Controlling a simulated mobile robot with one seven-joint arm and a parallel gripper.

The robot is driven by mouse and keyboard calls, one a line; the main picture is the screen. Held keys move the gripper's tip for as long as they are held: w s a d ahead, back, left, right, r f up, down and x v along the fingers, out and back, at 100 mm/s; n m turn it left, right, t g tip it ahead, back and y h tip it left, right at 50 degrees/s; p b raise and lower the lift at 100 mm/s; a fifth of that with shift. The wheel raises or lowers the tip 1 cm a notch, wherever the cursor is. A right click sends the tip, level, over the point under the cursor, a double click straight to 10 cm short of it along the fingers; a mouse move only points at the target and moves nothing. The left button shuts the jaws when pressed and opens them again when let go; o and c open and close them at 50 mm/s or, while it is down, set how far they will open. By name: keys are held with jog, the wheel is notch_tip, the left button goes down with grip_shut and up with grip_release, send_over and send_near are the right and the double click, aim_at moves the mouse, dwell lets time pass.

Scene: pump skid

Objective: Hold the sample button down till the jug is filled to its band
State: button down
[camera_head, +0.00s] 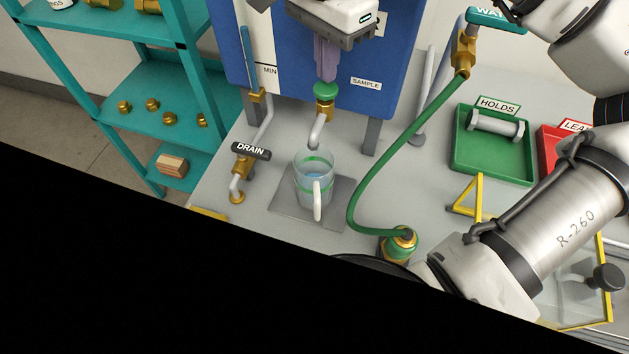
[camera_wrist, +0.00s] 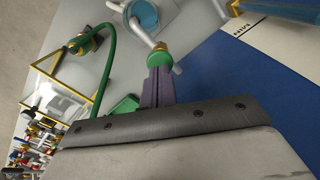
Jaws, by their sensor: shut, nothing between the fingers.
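My gripper (camera_head: 325,78) is shut and points down, its fingertips at the top of the green sample button (camera_head: 325,92). In the wrist view the fingers (camera_wrist: 159,72) meet the green button (camera_wrist: 159,58), and they look to be touching it. A grey spout bends down from the valve over the clear jug (camera_head: 314,180). The jug stands upright on a grey plate, with bluish water inside and a green band around it. The water looks below the upper green rim line; its exact level against the band is hard to tell.
The DRAIN valve (camera_head: 251,151) stands left of the jug. A green hose (camera_head: 385,150) curves down on the right. A green HOLDS tray (camera_head: 490,165) with a metal cylinder and a red tray (camera_head: 552,150) lie further right. Teal shelves (camera_head: 150,90) stand at left.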

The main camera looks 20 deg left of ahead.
jog(key=shift+f, duration=0.25)
jog(key=shift+f+b, duration=0.9)
jog(key=shift+b, duration=0.05)
dwell(2.5)
jog(key=shift+r+p, duration=0.8)
jog(key=shift+r, duration=0.35)
jog(key=shift+f, duration=0.1)
jog(key=shift+f+b, duration=1.05)
jog(key=shift+f, duration=0.1)
jog(key=shift+r, duration=0.1)
jog(key=shift+r+p, duration=0.9)
jog(key=shift+r, duration=0.25)
jog(key=shift+r, duration=0.1)
